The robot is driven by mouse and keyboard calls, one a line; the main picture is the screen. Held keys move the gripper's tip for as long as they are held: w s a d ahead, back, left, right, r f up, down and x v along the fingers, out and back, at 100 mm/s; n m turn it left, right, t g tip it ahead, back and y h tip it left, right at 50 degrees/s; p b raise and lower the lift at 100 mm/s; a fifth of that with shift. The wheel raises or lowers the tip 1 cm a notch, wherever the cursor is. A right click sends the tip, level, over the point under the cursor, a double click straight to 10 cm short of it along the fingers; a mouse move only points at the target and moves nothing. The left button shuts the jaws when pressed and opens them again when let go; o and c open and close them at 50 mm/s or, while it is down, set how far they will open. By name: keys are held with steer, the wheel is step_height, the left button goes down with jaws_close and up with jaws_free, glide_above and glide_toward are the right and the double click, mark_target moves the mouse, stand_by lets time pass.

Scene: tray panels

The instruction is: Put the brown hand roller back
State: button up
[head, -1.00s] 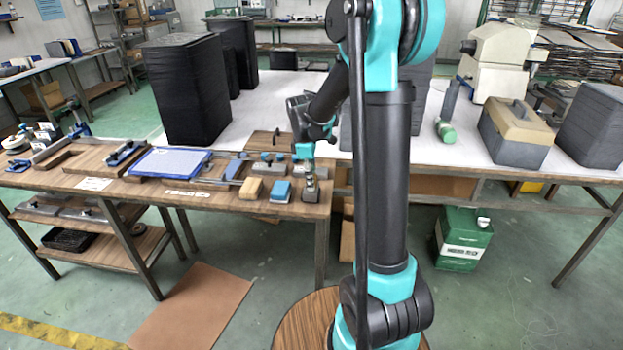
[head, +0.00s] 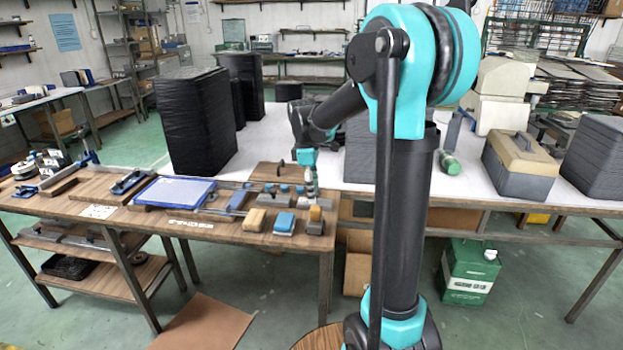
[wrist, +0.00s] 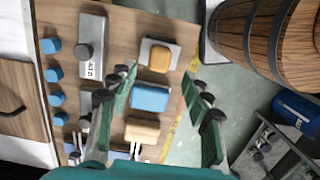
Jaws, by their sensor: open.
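The brown hand roller appears to be the piece with a rounded orange-brown top (head: 316,214) on a grey base at the table's front right corner. The wrist view shows it (wrist: 160,58) on a pale grey plate, near the upper ends of the fingers. My gripper (head: 312,193) is above it in the head view, pointing down. In the wrist view my gripper (wrist: 162,88) has its fingers wide apart, with nothing held between them. A blue block (wrist: 150,97) and a tan block (wrist: 142,130) lie below, between the fingers in the picture.
A grey plate with a knob (wrist: 91,62) and several blue cylinders (wrist: 53,74) lie beside the row. A blue panel (head: 180,191) is further left on the table. A wooden barrel (wrist: 262,40) stands past the table edge. Black stacks (head: 195,122) stand behind.

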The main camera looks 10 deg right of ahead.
step_height(320, 180, up, 4)
steer(key=s+d+f+m+t, duration=0.2)
steer(key=s+f+m, duration=0.5)
steer(key=s, duration=0.4)
steer(key=s+d+f+m+t+y, duration=0.1)
steer(key=s+d+f+m+t, duration=0.1)
steer(key=s+f+m, duration=0.5)
steer(key=s+f, duration=0.1)
steer(key=s, duration=0.3)
steer(key=shift+d+f+t, duration=0.25)
steer(key=shift+d+t, duration=0.05)
steer(key=shift+d, duration=0.05)
